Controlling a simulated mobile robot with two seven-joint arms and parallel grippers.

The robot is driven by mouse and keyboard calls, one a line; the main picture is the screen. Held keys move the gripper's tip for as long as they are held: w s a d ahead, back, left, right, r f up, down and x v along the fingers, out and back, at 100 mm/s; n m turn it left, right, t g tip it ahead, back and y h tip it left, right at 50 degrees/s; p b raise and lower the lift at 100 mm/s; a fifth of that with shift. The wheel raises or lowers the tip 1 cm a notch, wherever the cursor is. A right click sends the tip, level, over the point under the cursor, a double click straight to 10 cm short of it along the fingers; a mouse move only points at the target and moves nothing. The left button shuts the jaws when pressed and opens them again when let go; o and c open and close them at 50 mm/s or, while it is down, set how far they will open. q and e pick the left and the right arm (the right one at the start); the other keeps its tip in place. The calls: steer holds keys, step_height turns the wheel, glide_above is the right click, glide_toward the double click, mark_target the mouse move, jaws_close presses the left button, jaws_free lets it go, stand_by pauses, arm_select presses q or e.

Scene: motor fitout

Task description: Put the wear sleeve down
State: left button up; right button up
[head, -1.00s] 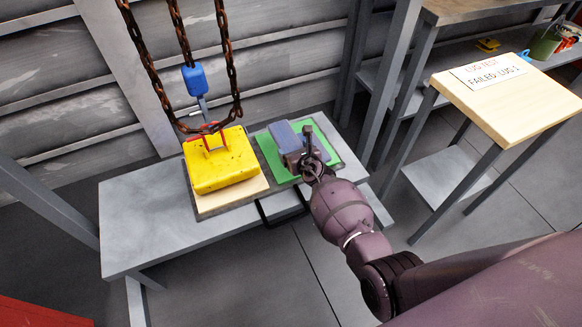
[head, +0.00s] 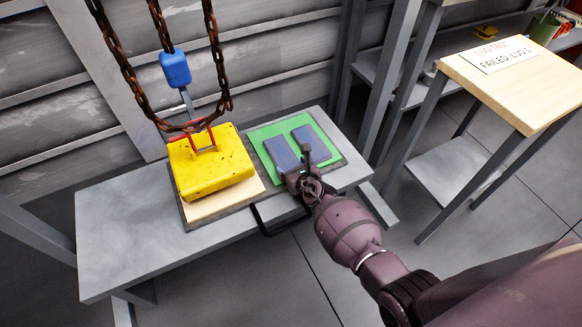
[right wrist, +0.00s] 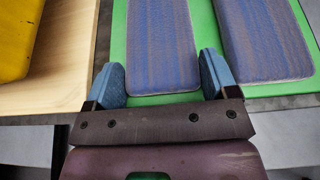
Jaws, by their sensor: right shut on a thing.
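The wear sleeve appears to be a blue-purple streaked slab (head: 281,153), one of two alike over the green mat (head: 262,133). My right gripper (head: 300,168) is shut on its near end. In the right wrist view the sleeve (right wrist: 160,45) lies between the two blue finger pads of the gripper (right wrist: 165,77). The sleeve is flat, on or just above the mat; I cannot tell which. The second slab (head: 313,142) lies to its right, with a narrow strip of green between them, and it also shows in the right wrist view (right wrist: 262,40). My left gripper is not in view.
A yellow block (head: 212,165) with red lugs sits on a wooden board (head: 225,202) left of the mat. Rusty chains (head: 218,60) and a blue hook block (head: 175,69) hang over it. The grey bench (head: 120,235) is bare at left. A signed wooden stand (head: 520,85) is at right.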

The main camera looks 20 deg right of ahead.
steer(key=shift+f, duration=0.3)
